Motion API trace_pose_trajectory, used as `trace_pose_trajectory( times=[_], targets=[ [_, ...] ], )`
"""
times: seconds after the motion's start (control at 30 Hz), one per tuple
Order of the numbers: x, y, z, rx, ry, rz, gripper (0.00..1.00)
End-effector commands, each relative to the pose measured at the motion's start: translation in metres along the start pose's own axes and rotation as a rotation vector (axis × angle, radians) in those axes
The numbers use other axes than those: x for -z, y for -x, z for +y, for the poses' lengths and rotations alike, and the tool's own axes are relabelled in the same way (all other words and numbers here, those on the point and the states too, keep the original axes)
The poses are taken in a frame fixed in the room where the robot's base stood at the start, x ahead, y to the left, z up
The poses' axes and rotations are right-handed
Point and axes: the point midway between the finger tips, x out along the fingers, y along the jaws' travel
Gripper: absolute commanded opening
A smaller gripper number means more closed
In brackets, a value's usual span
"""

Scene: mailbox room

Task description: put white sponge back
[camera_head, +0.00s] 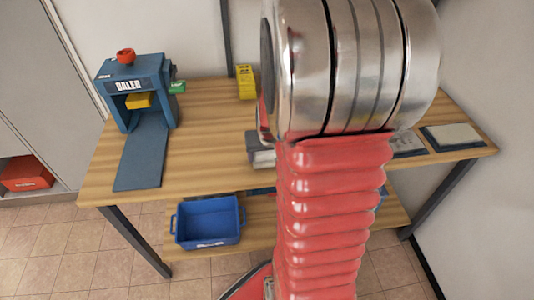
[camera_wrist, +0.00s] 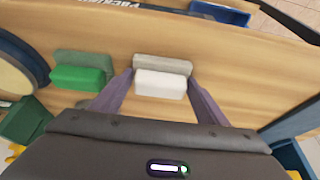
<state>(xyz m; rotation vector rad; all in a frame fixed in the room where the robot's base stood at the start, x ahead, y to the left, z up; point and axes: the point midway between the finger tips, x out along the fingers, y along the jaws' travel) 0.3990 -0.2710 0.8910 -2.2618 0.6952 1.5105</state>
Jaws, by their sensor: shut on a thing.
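The white sponge (camera_wrist: 160,86) is a pale block in the middle of the wrist view. My gripper (camera_wrist: 160,77) has one finger on each side of it and is shut on it. A grey-beige block or pad (camera_wrist: 163,64) lies directly behind the sponge, against the wooden table. I cannot tell whether the sponge touches this pad or the table. A green sponge (camera_wrist: 78,77) lies to the left, with a grey-green pad (camera_wrist: 84,58) behind it. In the head view my arm hides the gripper and the white sponge.
A blue machine (camera_head: 152,78) with a dark mat (camera_head: 143,157) stands on the table's left. A yellow object (camera_head: 245,82) stands at the back. A framed pale pad (camera_head: 452,134) lies at the right. A blue crate (camera_head: 208,220) sits on the lower shelf.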

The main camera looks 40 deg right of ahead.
Motion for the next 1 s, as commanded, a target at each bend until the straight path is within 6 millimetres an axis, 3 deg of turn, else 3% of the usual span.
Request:
trace_pose_trajectory(
  times=[0.23, 0.27, 0.5, 1.0],
  targets=[
    [-0.001, -0.002, 0.0, 0.0, 0.0, 0.0, 0.47],
    [0.0, -0.001, 0.0, 0.0, 0.0, 0.001, 0.7],
    [0.0, -0.001, 0.0, 0.0, 0.0, 0.001, 0.87],
    [0.001, 0.01, -0.001, 0.001, 0.001, 0.003, 0.87]
  ],
)
